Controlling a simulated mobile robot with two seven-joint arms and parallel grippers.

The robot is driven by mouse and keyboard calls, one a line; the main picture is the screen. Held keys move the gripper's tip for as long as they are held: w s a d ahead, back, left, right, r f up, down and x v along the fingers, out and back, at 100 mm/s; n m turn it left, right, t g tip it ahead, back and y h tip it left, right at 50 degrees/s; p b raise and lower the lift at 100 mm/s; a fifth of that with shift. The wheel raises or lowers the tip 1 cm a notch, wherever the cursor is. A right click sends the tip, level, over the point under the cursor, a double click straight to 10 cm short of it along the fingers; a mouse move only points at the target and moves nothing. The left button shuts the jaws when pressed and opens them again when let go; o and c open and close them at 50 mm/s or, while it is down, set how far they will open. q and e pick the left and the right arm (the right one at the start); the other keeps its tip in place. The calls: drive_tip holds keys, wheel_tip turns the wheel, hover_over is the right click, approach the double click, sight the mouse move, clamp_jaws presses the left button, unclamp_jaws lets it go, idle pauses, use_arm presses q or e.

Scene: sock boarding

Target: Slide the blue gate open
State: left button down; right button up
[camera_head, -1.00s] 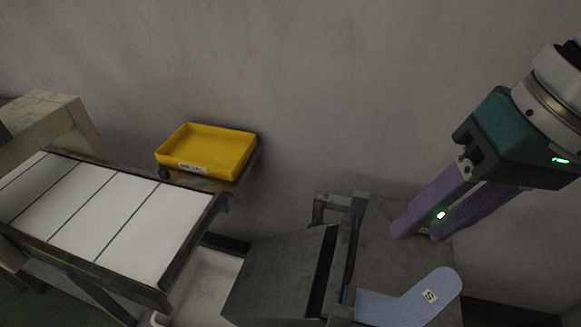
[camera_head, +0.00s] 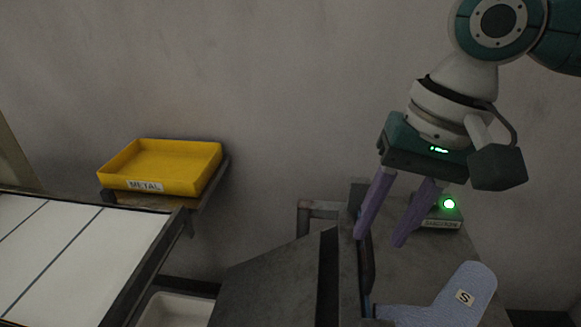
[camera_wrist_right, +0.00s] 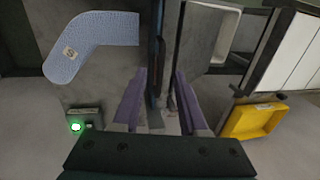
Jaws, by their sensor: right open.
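The blue gate (camera_head: 366,262) shows only as a narrow dark upright strip with a blue edge, between the grey sloped chute and the grey table. In the right wrist view its thin bar (camera_wrist_right: 160,30) runs up the picture, ahead of the gap between my fingers. My right gripper (camera_head: 379,241) is open, its two purple fingers pointing down over the table near the gate's far end. In the right wrist view the fingers (camera_wrist_right: 161,73) stand to either side of the bar's line; I cannot tell whether they touch it. My left gripper is not in view.
A light blue sock-shaped piece marked S (camera_head: 450,300) lies on the grey table (camera_head: 420,262). A small box with a green light (camera_head: 442,215) stands behind the fingers. The sloped chute (camera_head: 275,285), yellow METAL tray (camera_head: 165,165), white-panelled table (camera_head: 70,260) and white bin (camera_head: 175,311) are left.

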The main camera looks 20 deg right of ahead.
sight(362, 270)
drive_tip(key=shift+w+a+f, duration=0.15)
drive_tip(key=shift+f, duration=0.9)
drive_tip(key=shift+c, duration=0.3)
clamp_jaws()
idle(0.3)
